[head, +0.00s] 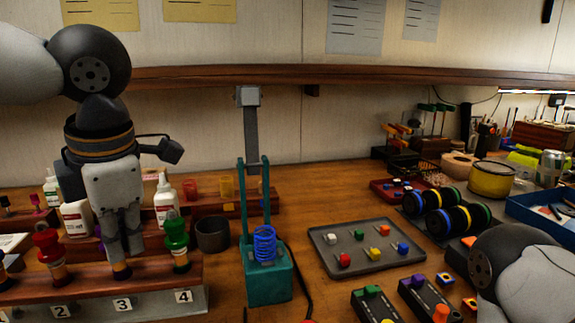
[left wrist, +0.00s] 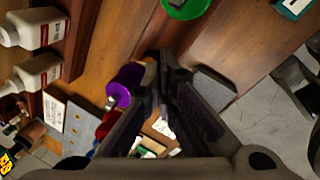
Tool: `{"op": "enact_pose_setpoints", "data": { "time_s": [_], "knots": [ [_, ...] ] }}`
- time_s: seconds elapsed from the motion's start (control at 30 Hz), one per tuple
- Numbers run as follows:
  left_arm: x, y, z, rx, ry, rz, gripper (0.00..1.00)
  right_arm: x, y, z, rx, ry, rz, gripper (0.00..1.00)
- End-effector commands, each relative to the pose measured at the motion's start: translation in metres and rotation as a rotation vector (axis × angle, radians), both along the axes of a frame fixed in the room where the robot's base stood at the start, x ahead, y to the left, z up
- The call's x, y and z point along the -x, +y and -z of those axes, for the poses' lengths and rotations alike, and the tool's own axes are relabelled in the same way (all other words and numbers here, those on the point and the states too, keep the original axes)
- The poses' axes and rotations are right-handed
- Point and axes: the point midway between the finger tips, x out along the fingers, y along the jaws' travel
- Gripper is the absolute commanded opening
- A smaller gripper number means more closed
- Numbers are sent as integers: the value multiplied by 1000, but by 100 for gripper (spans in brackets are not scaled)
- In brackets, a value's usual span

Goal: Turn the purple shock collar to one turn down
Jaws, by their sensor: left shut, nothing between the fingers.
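The purple shock collar (left wrist: 125,84) shows in the left wrist view, just left of my left fingertips. In the head view the purple shock is almost wholly hidden behind my left gripper (head: 122,252), above the block's number 3. My left gripper (left wrist: 163,72) points down, shut and empty. I cannot tell whether its fingers touch the collar. A red shock (head: 47,245) stands to the left and a green shock (head: 176,237) to the right on the same wooden block (head: 150,283). The green one also shows in the left wrist view (left wrist: 187,7). My right gripper is out of view.
White bottles (head: 166,200) and a dark cup (head: 212,234) stand behind the block. A teal stand with a blue spring (head: 264,246) is to the right. A grey tray (head: 362,266) of coloured pieces lies beyond it. Bare table lies between block and stand.

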Motion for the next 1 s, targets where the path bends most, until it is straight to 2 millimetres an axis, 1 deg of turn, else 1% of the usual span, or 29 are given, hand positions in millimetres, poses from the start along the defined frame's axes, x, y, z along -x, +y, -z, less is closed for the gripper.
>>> {"op": "enact_pose_setpoints", "data": {
  "time_s": [0.57, 1.0],
  "knots": [
    [0, 2, 0, 0, 0, -1, 0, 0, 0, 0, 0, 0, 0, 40],
    [8, 9, 0, 0, 0, -1, 0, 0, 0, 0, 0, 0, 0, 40]
  ]
}}
